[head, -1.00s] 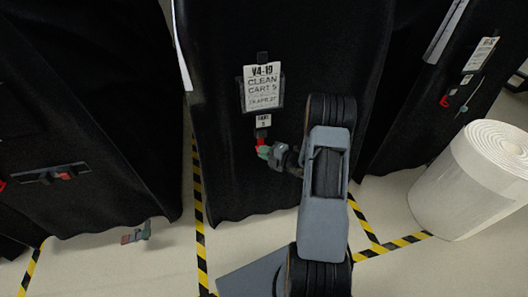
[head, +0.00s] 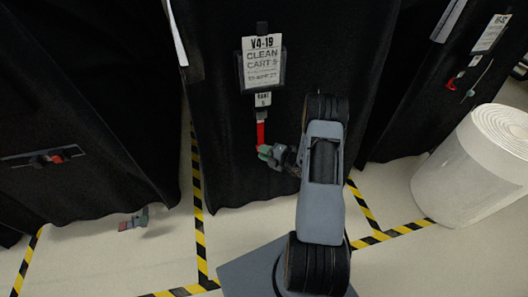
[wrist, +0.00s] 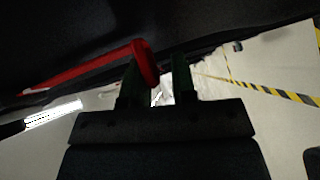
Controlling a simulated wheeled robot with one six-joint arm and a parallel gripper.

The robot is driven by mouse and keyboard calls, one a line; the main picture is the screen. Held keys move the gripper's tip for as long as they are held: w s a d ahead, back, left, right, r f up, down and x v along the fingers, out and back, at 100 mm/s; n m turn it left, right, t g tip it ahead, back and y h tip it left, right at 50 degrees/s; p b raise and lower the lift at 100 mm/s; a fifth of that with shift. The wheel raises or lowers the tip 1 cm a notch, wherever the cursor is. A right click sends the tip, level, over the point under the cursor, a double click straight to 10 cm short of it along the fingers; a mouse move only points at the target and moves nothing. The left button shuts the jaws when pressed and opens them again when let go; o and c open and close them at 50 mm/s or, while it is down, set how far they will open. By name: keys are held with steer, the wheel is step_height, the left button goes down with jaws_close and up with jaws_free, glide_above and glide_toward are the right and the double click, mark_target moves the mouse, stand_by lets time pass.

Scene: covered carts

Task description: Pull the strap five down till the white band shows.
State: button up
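A red strap (head: 261,133) hangs from under a small white tag (head: 263,99) on the front of the middle black-covered cart (head: 290,60). The sign (head: 262,62) above reads CLEAN CART 5. My gripper (head: 266,153) is at the strap's lower end, its green fingertips shut on it. In the wrist view the strap (wrist: 90,72) runs from the left to its end between the fingers of my gripper (wrist: 160,68). The fingers partly hide the strap's lower end.
Black-covered carts stand left (head: 80,100) and right (head: 410,90), with small red fittings. A white roll (head: 465,175) stands on the floor at right. Yellow-black tape (head: 197,200) marks the floor between carts.

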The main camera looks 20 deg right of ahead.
steer(key=shift+o, duration=0.9)
steer(key=shift+s+d+r, duration=0.1)
steer(key=shift+d, duration=0.05)
steer(key=p+v, duration=0.2)
steer(key=v, duration=1.1)
steer(key=shift+s, duration=0.2)
steer(key=shift+d, duration=0.1)
